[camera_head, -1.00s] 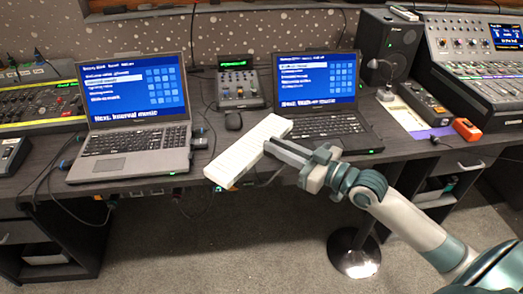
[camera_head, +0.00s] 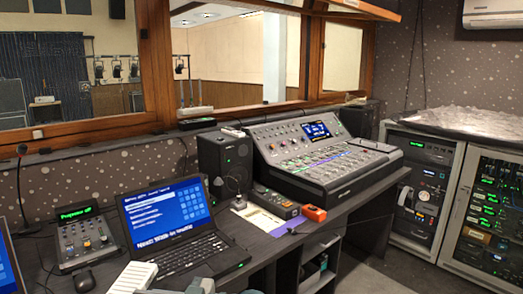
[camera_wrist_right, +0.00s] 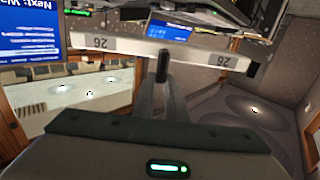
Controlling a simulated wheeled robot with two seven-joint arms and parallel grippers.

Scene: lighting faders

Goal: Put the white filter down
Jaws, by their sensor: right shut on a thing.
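In the head view only a little of my right gripper (camera_head: 190,289) shows at the bottom edge. My left gripper is not in view.
An open laptop (camera_head: 170,222), a small controller (camera_head: 83,238) and a mouse (camera_head: 84,281) are on the desk. Equipment racks (camera_head: 425,190) stand at the right.

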